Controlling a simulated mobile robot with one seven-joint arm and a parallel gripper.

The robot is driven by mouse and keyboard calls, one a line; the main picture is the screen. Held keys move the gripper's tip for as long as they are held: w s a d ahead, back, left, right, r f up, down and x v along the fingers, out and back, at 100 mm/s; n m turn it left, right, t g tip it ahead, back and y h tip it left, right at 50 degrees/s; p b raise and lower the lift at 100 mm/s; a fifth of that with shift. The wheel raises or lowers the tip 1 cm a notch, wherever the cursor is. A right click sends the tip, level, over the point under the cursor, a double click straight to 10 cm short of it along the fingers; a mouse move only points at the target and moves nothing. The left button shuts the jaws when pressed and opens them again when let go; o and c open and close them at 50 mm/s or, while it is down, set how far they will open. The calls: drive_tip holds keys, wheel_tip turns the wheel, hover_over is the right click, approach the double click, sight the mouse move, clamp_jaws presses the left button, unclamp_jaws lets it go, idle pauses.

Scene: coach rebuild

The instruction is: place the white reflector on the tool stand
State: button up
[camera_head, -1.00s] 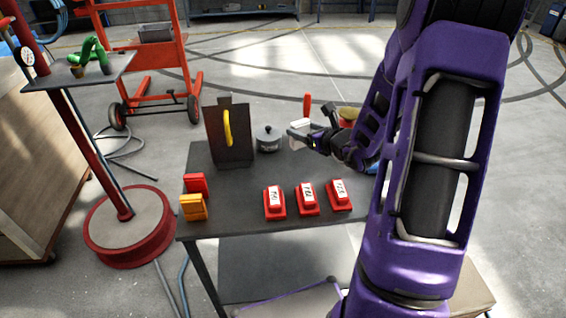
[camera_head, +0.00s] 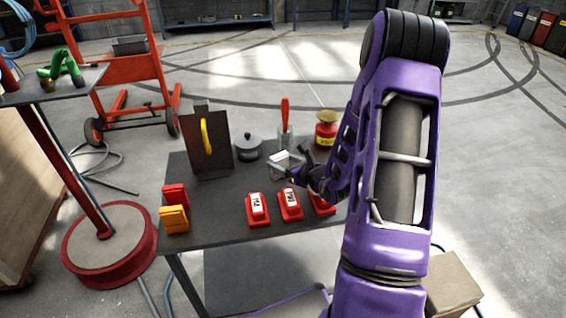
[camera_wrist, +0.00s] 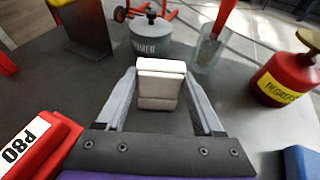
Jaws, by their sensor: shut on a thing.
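My gripper (camera_head: 279,166) is shut on the white reflector (camera_wrist: 160,84), a small pale block between the two grey fingers. The reflector also shows in the head view (camera_head: 280,157), over the dark worktable (camera_head: 232,226), near its middle; its height above the top is hard to tell. The likely tool stand is at the left, apart from the worktable: a grey tray (camera_head: 22,95) on a red post with a round red-rimmed base (camera_head: 118,262). A green bent piece (camera_head: 62,66) and small brass-coloured parts stand on the tray. The tray's left end is cut off.
Beside the reflector stand a grey lidded pot (camera_head: 247,148), a clear cup with a red-handled tool (camera_head: 285,115) and a red degreaser can (camera_head: 326,130). An upright dark panel (camera_head: 203,160), red and orange blocks (camera_head: 173,218), and several red labelled blocks (camera_head: 257,210) are around it.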

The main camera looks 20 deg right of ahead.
drive_tip(key=shift+f, duration=0.15)
drive_tip(key=o, duration=1.4)
drive_tip(key=shift+r, duration=0.2)
drive_tip(key=v, duration=1.2)
drive_tip(key=shift+p, duration=0.3)
